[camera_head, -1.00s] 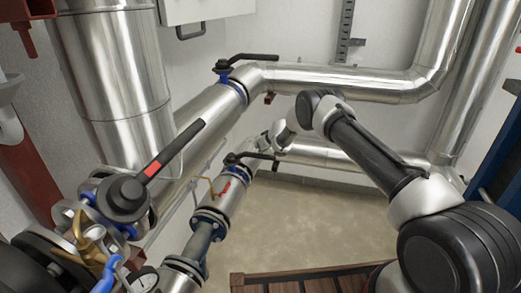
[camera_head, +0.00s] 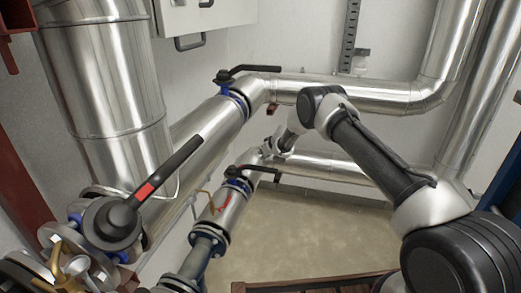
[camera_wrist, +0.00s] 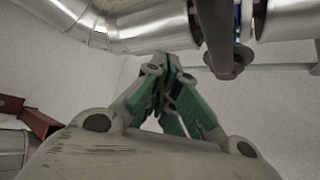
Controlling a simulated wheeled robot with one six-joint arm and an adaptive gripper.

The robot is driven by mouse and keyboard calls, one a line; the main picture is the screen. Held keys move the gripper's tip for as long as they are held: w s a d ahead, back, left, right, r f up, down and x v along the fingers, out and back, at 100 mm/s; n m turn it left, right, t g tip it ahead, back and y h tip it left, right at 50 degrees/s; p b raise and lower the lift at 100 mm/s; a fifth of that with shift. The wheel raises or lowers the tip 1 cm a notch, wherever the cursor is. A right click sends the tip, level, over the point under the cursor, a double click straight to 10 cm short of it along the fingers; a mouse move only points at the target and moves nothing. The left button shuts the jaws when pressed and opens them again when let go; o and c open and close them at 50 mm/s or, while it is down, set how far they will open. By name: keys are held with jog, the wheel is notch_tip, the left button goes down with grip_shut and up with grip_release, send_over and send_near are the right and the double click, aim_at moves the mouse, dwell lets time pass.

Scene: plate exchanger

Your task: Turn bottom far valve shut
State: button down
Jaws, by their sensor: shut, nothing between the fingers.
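The bottom far valve (camera_head: 235,171) sits on the lower silver pipe in the head view. Its dark lever handle points right, across the pipe's run. The end of my arm, with my gripper (camera_head: 270,149), is just behind and above that handle; its fingers are too small to make out there. In the wrist view my gripper (camera_wrist: 164,65) has its green-sided fingers together, with nothing between them. A dark lever (camera_wrist: 219,38) with a blue collar stands just right of the fingertips, apart from them in the picture. I cannot tell for certain which valve this lever belongs to.
The upper far valve (camera_head: 223,76) has a black lever pointing right, above my gripper. A near valve with a long black handle (camera_head: 168,168) stands at left. Silver pipes (camera_head: 365,93) run behind my arm. A wooden-edged platform (camera_head: 300,284) lies at the bottom; bare floor shows beyond.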

jog(key=s+a+r, duration=0.2)
jog(key=s+r, duration=0.3)
jog(key=r, duration=0.1)
jog(key=s+d+f+g+h, duration=0.4)
jog(key=s+d+h, duration=0.1)
jog(key=s+d, duration=0.75)
jog(key=s+d+r+m+g, duration=0.15)
jog(key=s+d+r, duration=0.45)
jog(key=s+r, duration=0.6)
jog(key=s+d+r+m+g, duration=0.15)
jog(key=s+d+r, duration=0.35)
jog(key=s+r, duration=0.7)
jog(key=s+d+r+m+t, duration=0.1)
jog(key=s+d+r+t, duration=0.1)
jog(key=s+r, duration=0.6)
jog(key=s+d+r+m+t, duration=0.1)
jog(key=s+d+r, duration=0.2)
jog(key=s+r, duration=0.5)
jog(key=s, duration=0.8)
jog(key=shift+d+m+t+y, duration=0.4)
